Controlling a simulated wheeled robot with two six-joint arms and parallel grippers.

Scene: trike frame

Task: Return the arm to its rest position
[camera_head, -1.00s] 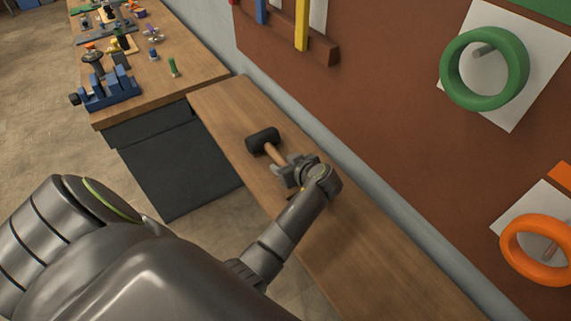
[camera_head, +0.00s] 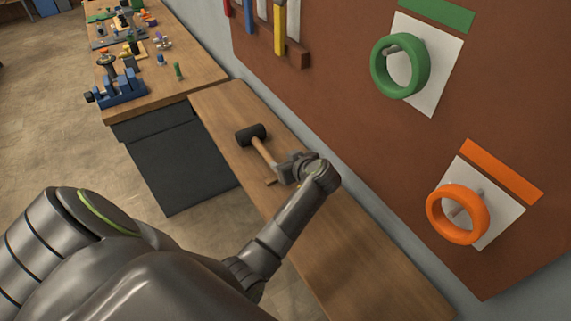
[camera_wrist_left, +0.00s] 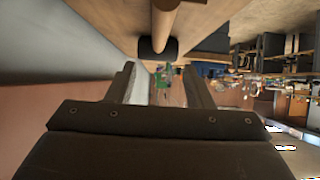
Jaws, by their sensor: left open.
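A mallet with a black head (camera_head: 251,134) and a wooden handle (camera_head: 264,152) lies on the narrow wooden bench. My left gripper (camera_head: 285,170) is close to the lower part of the handle, which it partly hides. In the left wrist view its two fingers (camera_wrist_left: 160,82) are apart, with nothing seen between them. There the mallet handle (camera_wrist_left: 166,18) and head (camera_wrist_left: 158,48) show at the top, beyond the fingers. My left arm reaches over the bench from the lower left. My right gripper is not in view.
The bench (camera_head: 385,270) is bare nearer me. A brown wall board holds a green ring (camera_head: 380,67) and an orange ring (camera_head: 436,218) on pegs, plus hanging tools. A workbench with a blue vise (camera_head: 122,90) and several small parts stands at the far left.

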